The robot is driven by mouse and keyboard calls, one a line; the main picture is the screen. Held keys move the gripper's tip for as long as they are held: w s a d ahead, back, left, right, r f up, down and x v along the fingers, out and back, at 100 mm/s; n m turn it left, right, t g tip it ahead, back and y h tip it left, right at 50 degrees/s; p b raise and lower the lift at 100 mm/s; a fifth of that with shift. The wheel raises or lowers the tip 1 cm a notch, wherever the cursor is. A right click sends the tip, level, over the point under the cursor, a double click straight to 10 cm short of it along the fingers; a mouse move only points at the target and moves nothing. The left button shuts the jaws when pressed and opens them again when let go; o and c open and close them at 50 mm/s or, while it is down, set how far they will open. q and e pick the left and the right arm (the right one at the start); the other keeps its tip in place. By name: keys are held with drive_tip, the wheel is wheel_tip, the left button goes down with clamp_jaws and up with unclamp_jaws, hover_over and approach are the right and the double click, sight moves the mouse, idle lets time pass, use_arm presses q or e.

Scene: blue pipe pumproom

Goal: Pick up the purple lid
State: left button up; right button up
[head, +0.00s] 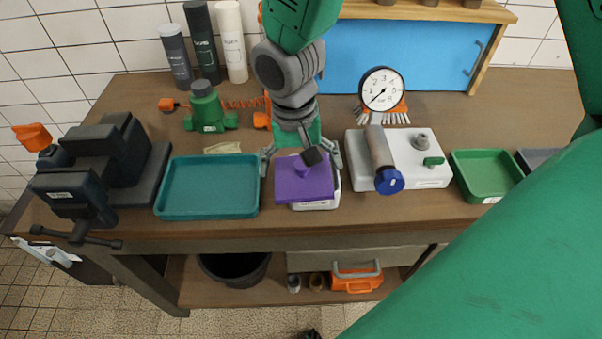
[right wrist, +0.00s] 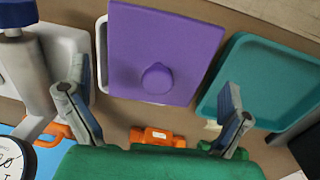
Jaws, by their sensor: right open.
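The purple lid (head: 290,187) is a flat square plate with a round knob (right wrist: 158,78) in its middle. It lies on a white container (head: 318,205), a little off to the left, so part of the container shows at its right. My right gripper (head: 302,163) points down over the lid's back part. Its two fingers are spread wide, one on each side, and hold nothing. In the right wrist view the lid (right wrist: 165,35) lies ahead of the open fingers (right wrist: 148,98), with the knob between their lines. My left gripper is not in view.
A teal tray (head: 208,213) stands close left of the lid. A grey-white device with a blue-capped pipe (head: 389,181) stands close right, then a green tray (head: 487,168). A pressure gauge (head: 382,89) and a green valve (head: 207,105) stand behind. A black vise (head: 95,165) is far left.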

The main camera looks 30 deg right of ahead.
drive_tip(key=shift+f, duration=0.75)
drive_tip(key=shift+w+d+f, duration=0.15)
drive_tip(key=shift+d+f, duration=0.05)
drive_tip(key=shift+f, duration=0.25)
drive_tip(key=shift+d, duration=0.1)
drive_tip(key=c, duration=1)
drive_tip(key=shift+c, duration=0.2)
